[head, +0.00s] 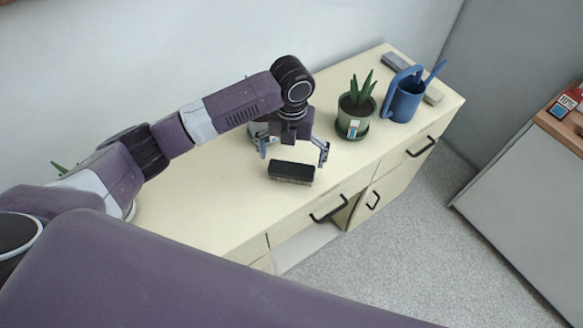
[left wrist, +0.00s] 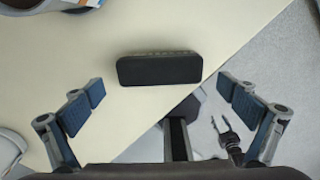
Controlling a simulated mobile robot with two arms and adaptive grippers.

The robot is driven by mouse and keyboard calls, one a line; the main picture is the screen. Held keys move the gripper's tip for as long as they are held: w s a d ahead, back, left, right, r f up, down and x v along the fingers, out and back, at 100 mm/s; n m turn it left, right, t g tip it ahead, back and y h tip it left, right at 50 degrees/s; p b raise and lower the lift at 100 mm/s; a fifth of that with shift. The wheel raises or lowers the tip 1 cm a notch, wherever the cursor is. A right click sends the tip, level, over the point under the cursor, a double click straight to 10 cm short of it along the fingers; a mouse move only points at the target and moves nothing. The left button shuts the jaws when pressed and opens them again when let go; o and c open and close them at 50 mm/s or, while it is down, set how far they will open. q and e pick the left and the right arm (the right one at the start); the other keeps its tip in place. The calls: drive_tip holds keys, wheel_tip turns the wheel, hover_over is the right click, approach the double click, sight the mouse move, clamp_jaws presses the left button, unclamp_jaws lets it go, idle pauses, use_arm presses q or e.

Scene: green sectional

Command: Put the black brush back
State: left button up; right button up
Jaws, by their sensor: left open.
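The black brush (head: 291,171) is a dark block with a paler lower side. It lies on the cream cabinet top (head: 215,195), near the front edge. My left gripper (head: 293,153) is above the cabinet top with its fingers spread and nothing between them. In the head view the brush shows just below and in front of the fingers. In the left wrist view the brush (left wrist: 160,69) lies crosswise, beyond the open fingertips (left wrist: 160,95) and between their lines.
A potted plant (head: 355,108) and a blue watering can (head: 404,96) stand right of my left gripper. Black handles (head: 328,208) stick out from the cabinet front.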

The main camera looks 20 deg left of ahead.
sight(291, 168)
use_arm(q)
wheel_tip(291, 168, up, 7)
drive_tip(key=shift+f+b, duration=0.2)
drive_tip(key=shift+b, duration=0.2)
drive_tip(key=shift+s+f, duration=0.1)
